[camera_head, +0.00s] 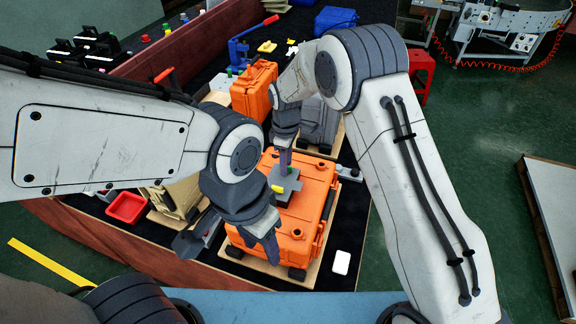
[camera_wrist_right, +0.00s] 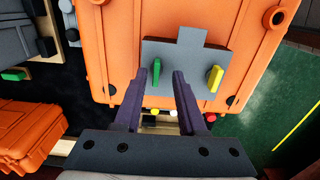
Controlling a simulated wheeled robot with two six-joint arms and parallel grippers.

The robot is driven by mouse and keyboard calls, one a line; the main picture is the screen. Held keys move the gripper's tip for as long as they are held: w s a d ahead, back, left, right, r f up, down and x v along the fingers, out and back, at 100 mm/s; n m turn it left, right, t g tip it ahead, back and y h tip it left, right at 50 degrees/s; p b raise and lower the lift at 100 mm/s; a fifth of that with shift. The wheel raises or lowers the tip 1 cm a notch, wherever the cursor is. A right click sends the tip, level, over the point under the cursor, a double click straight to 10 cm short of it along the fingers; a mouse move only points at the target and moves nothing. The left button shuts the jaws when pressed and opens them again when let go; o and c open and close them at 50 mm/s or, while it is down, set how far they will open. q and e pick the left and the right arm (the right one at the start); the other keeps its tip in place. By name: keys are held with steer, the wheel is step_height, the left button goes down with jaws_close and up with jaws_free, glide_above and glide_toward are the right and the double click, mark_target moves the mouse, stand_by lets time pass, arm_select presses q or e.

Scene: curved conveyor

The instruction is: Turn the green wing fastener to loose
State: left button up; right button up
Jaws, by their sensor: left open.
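The green wing fastener (camera_wrist_right: 156,71) stands on a grey plate (camera_wrist_right: 187,57) on an orange case (camera_wrist_right: 110,50), in the right wrist view. It looks upright, between the fingertips of my right gripper (camera_wrist_right: 163,76) and nearer the left finger. The right fingers are apart; I cannot tell whether either touches it. A yellow wing fastener (camera_wrist_right: 214,78) stands to its right, outside the fingers. In the head view, my right gripper (camera_head: 286,162) points down at the plate and largely hides the green fastener. My left gripper (camera_head: 228,240) is open beside the case's left side.
Another orange case (camera_head: 254,90) and a grey case (camera_head: 320,122) stand behind. A tan case (camera_head: 178,196) and a red tray (camera_head: 126,207) lie to the left. A white block (camera_head: 341,262) lies at the front right. My arms crowd the space above the case.

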step_height(320, 180, up, 10)
steer(key=b, duration=0.2)
steer(key=shift+f, duration=0.2)
steer(key=shift+d, duration=0.1)
steer(key=s+r+m, duration=0.2)
steer(key=s+r, duration=0.1)
steer(key=s, duration=0.5)
steer(key=s+r+m, duration=0.1)
steer(key=s+r, duration=0.2)
steer(key=s, duration=0.4)
steer(key=s+d+f+m, duration=0.1)
steer(key=s+d+m, duration=0.1)
steer(key=s, duration=0.6)
steer(key=s+d+f+m+y, duration=0.1)
steer(key=s+d, duration=0.3)
steer(key=s, duration=0.5)
steer(key=shift+m, duration=0.7)
steer(key=shift+o, duration=0.3)
